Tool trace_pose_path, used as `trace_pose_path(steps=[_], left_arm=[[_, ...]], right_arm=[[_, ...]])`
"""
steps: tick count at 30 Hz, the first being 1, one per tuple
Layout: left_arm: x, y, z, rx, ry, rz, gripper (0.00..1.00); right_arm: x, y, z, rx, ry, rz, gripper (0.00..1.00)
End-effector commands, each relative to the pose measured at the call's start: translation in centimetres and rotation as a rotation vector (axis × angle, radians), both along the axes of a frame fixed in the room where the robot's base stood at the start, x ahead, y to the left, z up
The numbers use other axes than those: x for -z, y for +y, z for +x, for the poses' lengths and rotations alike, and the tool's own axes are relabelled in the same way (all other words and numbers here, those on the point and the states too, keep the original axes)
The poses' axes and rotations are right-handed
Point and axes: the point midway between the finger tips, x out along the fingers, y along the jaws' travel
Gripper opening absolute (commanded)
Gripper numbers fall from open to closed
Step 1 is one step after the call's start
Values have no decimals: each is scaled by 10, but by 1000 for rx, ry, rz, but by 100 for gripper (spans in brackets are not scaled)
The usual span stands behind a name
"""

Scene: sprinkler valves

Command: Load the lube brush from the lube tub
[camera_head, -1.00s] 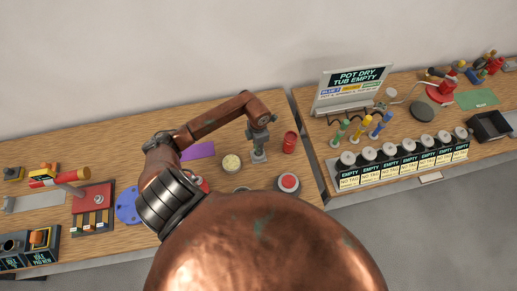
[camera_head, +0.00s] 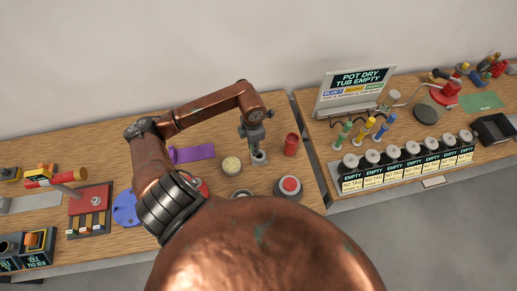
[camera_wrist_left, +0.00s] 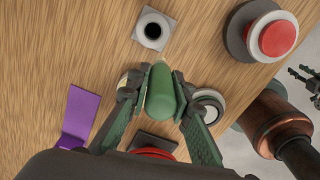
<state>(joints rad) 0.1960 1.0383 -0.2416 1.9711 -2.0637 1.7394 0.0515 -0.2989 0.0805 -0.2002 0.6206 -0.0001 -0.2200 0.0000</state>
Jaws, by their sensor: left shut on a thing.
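My left gripper (camera_head: 254,136) is shut on the green handle of a brush (camera_wrist_left: 161,92). It holds the brush just above a small square holder with a dark round hole (camera_head: 259,158); the holder also shows in the left wrist view (camera_wrist_left: 153,30). The brush's lower end is hard to make out. The round tub with pale yellow contents (camera_head: 231,164) stands just left of the holder, mostly hidden behind a finger in the left wrist view. A dark claw, apparently my right gripper (camera_wrist_left: 304,78), shows at that view's right edge, too small to read.
A red cup (camera_head: 291,145) stands right of the holder. A red button on a grey base (camera_head: 289,186) and a grey ring (camera_head: 242,195) are nearer. A purple strip (camera_head: 193,153) lies left of the tub. A sign (camera_head: 358,88) stands on the right table.

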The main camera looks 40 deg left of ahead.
Motion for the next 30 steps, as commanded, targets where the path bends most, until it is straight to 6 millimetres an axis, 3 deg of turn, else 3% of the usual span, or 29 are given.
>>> trace_pose_path(steps=[3, 9, 16, 23, 30], left_arm=[[-16, -1, -30, 5, 1, 6, 0], [-35, -7, -71, 2, 2, 5, 0], [-48, -9, -94, -1, 1, 0, 0], [-55, 5, -84, -14, 5, -21, 0], [-43, 40, -72, -16, 3, -22, 0]], right_arm=[[11, 0, -1, 0, 1, 0, 40], [21, 0, -2, 0, 2, 0, 40], [23, 0, -2, 0, 3, 1, 40], [-15, 1, 0, 1, 0, 1, 40], [-64, 1, 0, 1, -1, 1, 40]])
